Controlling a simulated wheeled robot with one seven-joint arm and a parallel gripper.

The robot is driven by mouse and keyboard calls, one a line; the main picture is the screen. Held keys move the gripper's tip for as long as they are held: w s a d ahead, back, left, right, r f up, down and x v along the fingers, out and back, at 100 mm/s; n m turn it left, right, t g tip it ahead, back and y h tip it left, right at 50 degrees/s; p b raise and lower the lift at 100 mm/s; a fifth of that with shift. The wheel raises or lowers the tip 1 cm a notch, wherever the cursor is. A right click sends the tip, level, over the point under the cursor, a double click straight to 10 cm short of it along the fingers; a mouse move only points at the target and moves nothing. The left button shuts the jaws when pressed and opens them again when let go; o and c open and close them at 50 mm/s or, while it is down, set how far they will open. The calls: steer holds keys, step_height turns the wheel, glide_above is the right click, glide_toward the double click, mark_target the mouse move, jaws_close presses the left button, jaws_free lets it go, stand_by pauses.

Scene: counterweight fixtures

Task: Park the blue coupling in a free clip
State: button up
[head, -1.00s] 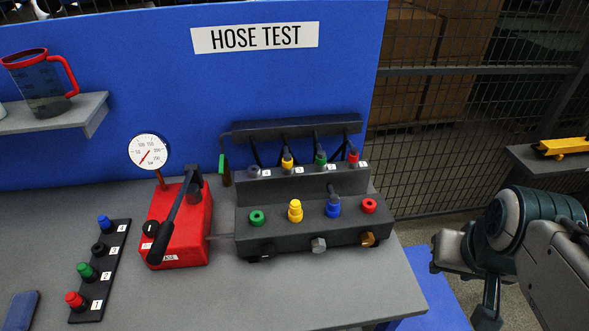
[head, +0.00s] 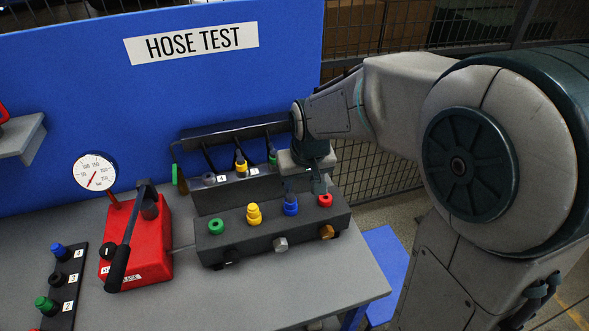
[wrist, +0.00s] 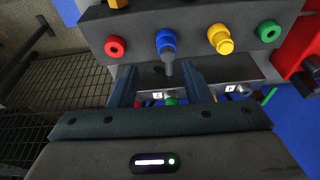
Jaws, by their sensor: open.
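The blue coupling (head: 290,207) stands upright on the blue port of the dark manifold (head: 230,241), between a yellow one and a red ring. In the wrist view the blue coupling (wrist: 166,41) shows a dark stem pointing at my gripper. My gripper (head: 307,187) hangs just above and behind it, open. Its two fingers (wrist: 160,78) are spread on either side of the stem's end, with no visible grip. The clip row (head: 195,203) runs behind the manifold. Yellow (head: 241,168) and green (head: 273,158) couplings sit in other clips; the right end is hidden by my gripper.
A red pump (head: 140,245) with a black lever and a gauge (head: 95,171) stands left. A strip (head: 61,308) of coloured caps lies farther left. The blue panel (head: 90,80) rises behind. The bench front (head: 260,300) is clear.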

mark_target(292, 199)
steer(key=b+x, duration=0.2)
steer(key=x, duration=0.2)
steer(key=a+b+x, duration=0.1)
steer(key=b+x, duration=0.2)
steer(key=w+b+x, duration=0.1)
steer(key=b+x, duration=0.1)
steer(key=x, duration=0.2)
steer(key=shift+a+f, duration=0.15)
steer(key=shift+a, duration=0.05)
jaws_close()
